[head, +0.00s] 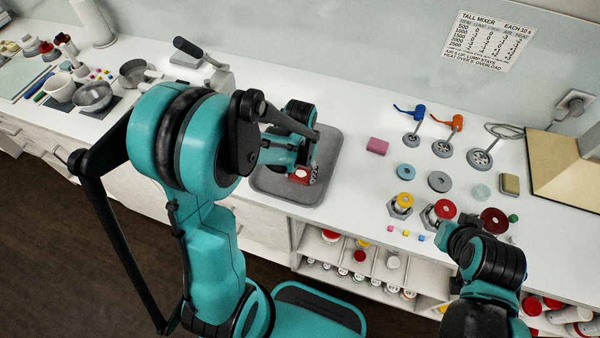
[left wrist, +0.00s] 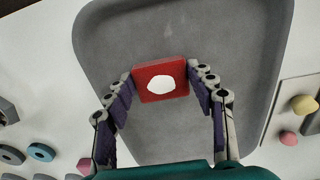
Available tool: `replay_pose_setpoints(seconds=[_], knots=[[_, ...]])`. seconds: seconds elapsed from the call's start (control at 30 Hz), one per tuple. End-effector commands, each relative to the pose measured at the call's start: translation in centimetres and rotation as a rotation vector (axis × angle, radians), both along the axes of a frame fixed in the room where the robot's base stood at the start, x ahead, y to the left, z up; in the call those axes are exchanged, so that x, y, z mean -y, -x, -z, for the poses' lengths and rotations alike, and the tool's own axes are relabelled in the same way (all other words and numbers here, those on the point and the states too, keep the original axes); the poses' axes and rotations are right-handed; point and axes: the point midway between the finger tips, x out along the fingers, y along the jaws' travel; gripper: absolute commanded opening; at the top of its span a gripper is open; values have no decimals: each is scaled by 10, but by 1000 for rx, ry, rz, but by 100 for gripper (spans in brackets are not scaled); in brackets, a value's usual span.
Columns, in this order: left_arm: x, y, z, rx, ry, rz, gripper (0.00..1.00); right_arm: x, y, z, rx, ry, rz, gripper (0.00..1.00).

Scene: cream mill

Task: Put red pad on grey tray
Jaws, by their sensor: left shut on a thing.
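The red pad (left wrist: 145,91), a square with a white oval spot on top, is between the fingers of my left gripper (left wrist: 161,88) in the left wrist view. The fingers are shut on its two sides. In the head view the pad (head: 300,176) shows partly, below the teal gripper (head: 306,172). The grey tray (left wrist: 250,60) lies under the pad and gripper; it also shows in the head view (head: 325,150). I cannot tell whether the pad touches the tray. My right arm is at the lower right of the head view; its fingertips are not clear.
Right of the tray on the white counter are a pink block (head: 378,146), grey and blue discs (head: 440,181), blue and orange handled tools (head: 450,124) and a red-topped jar (head: 445,209). Bowls (head: 92,96) stand at the far left. Shelves with jars sit below the counter edge.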

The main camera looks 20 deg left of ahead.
Motion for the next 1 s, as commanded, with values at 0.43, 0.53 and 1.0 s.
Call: replay_pose_setpoints(seconds=[0.43,0.53,1.0], knots=[[0,0,3,0,0,0,76,0,0,3,0,0,0,0],[0,0,2,0,0,0,76,0,0,3,0,0,0,0],[0,0,-75,0,0,0,76,0,0,-24,0,0,0,0]])
